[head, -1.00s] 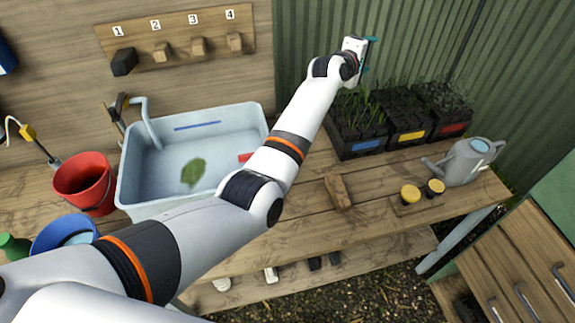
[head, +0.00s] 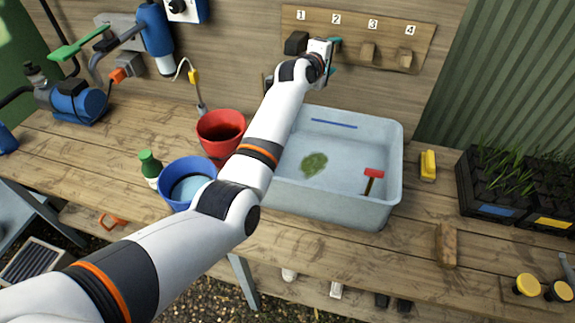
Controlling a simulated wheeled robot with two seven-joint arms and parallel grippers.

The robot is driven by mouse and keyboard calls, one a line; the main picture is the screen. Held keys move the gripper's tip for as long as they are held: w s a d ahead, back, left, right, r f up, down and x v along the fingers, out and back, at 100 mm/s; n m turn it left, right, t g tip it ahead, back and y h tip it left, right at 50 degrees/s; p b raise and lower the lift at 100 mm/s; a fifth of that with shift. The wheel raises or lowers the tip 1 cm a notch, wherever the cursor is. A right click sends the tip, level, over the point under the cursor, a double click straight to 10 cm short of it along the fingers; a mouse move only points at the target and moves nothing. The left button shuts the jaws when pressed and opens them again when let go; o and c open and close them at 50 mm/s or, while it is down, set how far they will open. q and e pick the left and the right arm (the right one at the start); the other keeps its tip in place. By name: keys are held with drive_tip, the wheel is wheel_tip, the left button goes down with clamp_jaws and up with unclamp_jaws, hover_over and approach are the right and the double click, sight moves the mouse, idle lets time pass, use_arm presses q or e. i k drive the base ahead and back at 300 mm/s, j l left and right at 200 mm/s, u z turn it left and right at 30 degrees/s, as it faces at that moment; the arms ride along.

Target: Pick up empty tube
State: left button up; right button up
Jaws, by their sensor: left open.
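I cannot pick out an empty tube in the head view. The black trays (head: 486,209) of green seedlings, with blue and yellow labels, stand on the bench at the right edge, partly cut off by the frame. My left gripper (head: 335,56) has teal fingertips and is open, with nothing seen between them. It appears in front of the numbered peg board (head: 388,33), near pegs 1 and 2, far left of the trays. Its distance from the board is hard to tell. My right gripper is out of view.
A pale blue tub (head: 395,160) holds water, a green clump and a red-headed tool (head: 373,175). A red bucket (head: 221,128), blue bucket (head: 164,180) and green bottle (head: 150,165) stand left. A brush (head: 445,244) and yellow-lidded jars (head: 526,285) lie right. The front left bench is mostly clear.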

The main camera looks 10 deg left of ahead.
sight(446, 235)
drive_tip(key=z, duration=1.25)
